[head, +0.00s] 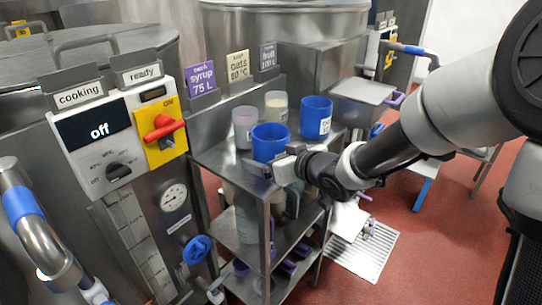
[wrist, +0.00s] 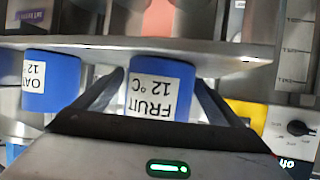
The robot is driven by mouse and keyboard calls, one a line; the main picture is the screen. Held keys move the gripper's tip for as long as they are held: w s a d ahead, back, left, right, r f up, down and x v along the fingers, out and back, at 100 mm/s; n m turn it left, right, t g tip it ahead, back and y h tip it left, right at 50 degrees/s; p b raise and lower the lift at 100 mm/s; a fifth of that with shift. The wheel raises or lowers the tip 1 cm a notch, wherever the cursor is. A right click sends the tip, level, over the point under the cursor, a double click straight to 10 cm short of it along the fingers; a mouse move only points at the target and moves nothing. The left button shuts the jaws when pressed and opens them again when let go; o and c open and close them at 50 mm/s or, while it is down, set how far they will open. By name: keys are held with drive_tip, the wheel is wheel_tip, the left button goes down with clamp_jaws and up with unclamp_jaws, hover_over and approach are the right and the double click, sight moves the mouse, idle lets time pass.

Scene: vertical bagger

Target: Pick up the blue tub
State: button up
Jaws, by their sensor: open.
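One blue tub (head: 270,143) stands on the top shelf of the steel rack. The wrist view shows the tub (wrist: 160,75) with a white label reading FRUIT 12 °C, upside down. My gripper (head: 273,158) is at the tub's near side in the head view. In the wrist view my gripper (wrist: 161,85) is open, with one finger on each side of the tub. Whether the fingers touch it I cannot tell. A second blue tub (head: 316,118) stands further right on the shelf; its label reads OAT 12 in the wrist view (wrist: 50,82).
The steel shelf (head: 222,160) also holds a pale purple cup (head: 245,127) and a cream-filled cup (head: 276,106) behind the tubs. The cooker control panel (head: 120,140) stands to the left. A floor grate (head: 365,255) lies at the lower right.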

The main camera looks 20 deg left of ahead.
drive_tip(key=c, duration=1.3)
drive_tip(key=shift+r, duration=0.2)
